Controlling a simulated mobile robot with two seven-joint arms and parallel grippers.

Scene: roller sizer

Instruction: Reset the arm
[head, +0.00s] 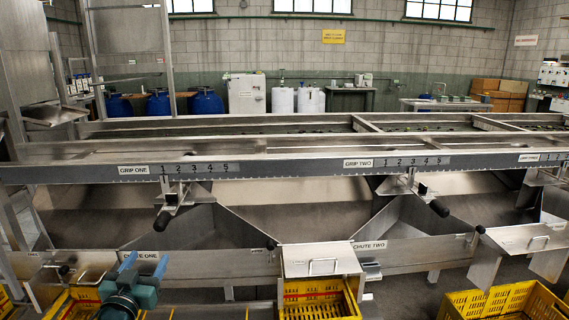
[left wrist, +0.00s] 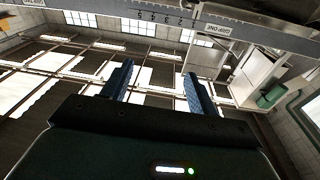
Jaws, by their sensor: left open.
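My left gripper (head: 138,274) shows at the bottom left of the head view, in front of the chute one panel and above a yellow crate. In the left wrist view its two blue fingers (left wrist: 158,80) stand apart with nothing between them. The grip one lever (head: 165,214) with its black knob hangs under the numbered scale, behind and above the gripper and apart from it. My right gripper is in neither view.
The long rail (head: 290,168) of the sizer runs across behind the chutes. A second lever (head: 432,204) hangs under grip two. Yellow crates (head: 352,301) stand below the chutes, and a metal flap (head: 320,259) with a handle sits right of chute one.

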